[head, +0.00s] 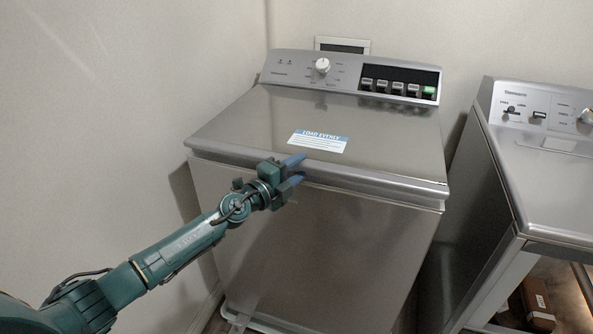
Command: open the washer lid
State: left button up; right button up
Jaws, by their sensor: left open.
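The washer (310,240) stands in the middle of the head view, a grey metal top-loader. Its lid (235,120) is shut and lies flat on top, with a blue and white label (318,142) near the front edge. My left gripper (298,170) is open at the lid's front edge, left of its middle, with its blue fingers pointing right. The fingers overlap the edge in the picture; I cannot tell whether they touch it. No object shows between them. My right gripper is not in view.
The washer's control panel (350,76) with a white knob rises behind the lid. A second appliance (560,180) stands to the right across a narrow gap, with a brown box (538,303) low beneath it. A wall (120,90) is close on the left.

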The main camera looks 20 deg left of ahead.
pick_arm(q)
jog(key=shift+c, duration=0.5)
grip_shut()
